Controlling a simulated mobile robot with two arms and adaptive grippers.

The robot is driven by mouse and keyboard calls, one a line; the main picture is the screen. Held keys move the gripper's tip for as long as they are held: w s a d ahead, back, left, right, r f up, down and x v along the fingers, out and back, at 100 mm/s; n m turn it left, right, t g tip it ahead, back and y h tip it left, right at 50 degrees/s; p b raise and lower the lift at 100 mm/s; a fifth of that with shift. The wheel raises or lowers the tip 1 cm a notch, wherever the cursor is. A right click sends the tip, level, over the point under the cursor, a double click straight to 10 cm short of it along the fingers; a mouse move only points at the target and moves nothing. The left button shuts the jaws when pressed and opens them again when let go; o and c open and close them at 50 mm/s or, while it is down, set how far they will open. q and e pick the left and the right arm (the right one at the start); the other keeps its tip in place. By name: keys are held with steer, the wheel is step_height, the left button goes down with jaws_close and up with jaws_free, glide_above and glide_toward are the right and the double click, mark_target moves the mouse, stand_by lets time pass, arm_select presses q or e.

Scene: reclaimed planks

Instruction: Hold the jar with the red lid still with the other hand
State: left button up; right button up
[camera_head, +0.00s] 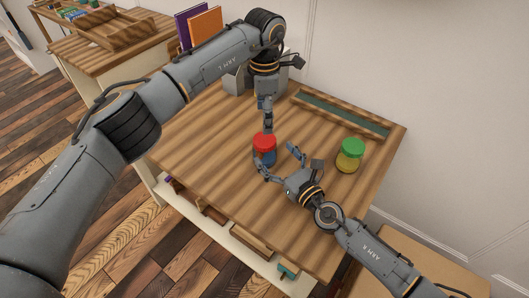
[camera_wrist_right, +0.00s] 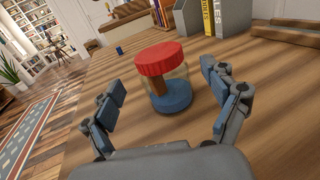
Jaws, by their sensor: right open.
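The jar with the red lid (camera_head: 264,143) stands upright on the wooden table (camera_head: 215,130); its base looks blue. It also shows in the right wrist view (camera_wrist_right: 163,72), between the fingers. My right gripper (camera_head: 278,159) is open, low beside the jar, with one finger on either side and gaps visible in the wrist view. My left gripper (camera_head: 267,115) points down just behind or above the red lid in the head view. Its fingers look close together, but their opening is unclear. It does not show in the wrist view, and no contact with the lid can be made out.
A jar with a green lid (camera_head: 352,154) stands to the right on the table. A long tray with a green inside (camera_head: 340,113) lies along the wall edge. A grey holder (camera_wrist_right: 225,17) with binders stands at the back. The table's near left part is clear.

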steer(key=shift+x, duration=2.7)
steer(key=shift+c, duration=0.2)
steer(key=shift+d+f, duration=0.1)
jaws_close()
